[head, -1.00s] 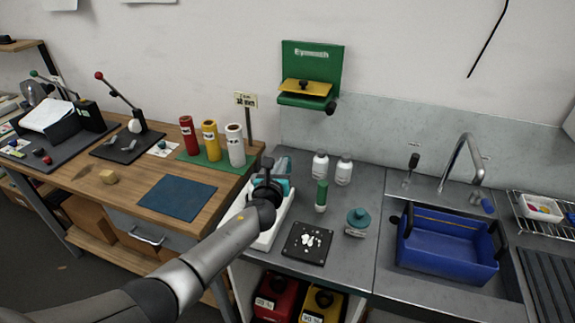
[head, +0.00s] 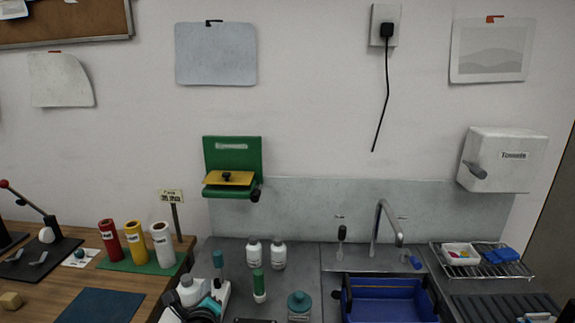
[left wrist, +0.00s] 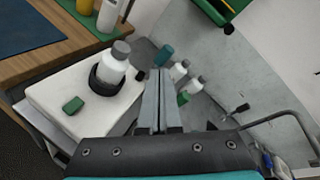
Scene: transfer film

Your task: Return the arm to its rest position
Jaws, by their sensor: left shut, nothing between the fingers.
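My left gripper (head: 207,304) is low in the head view, over the white device (head: 222,291) on the grey counter, and its lower part is cut off by the frame edge. In the left wrist view its two grey fingers (left wrist: 160,75) are together with nothing between them. The white device (left wrist: 60,95) there carries a grey-capped white bottle (left wrist: 113,65) in a black ring, with a green button (left wrist: 73,105) in front. The bottle stands left of the fingers, apart from them. My right gripper is not in view.
A blue basin (head: 388,302) and tap (head: 384,225) are to the right. Red, yellow and white cylinders (head: 135,243) stand on the wooden bench at left.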

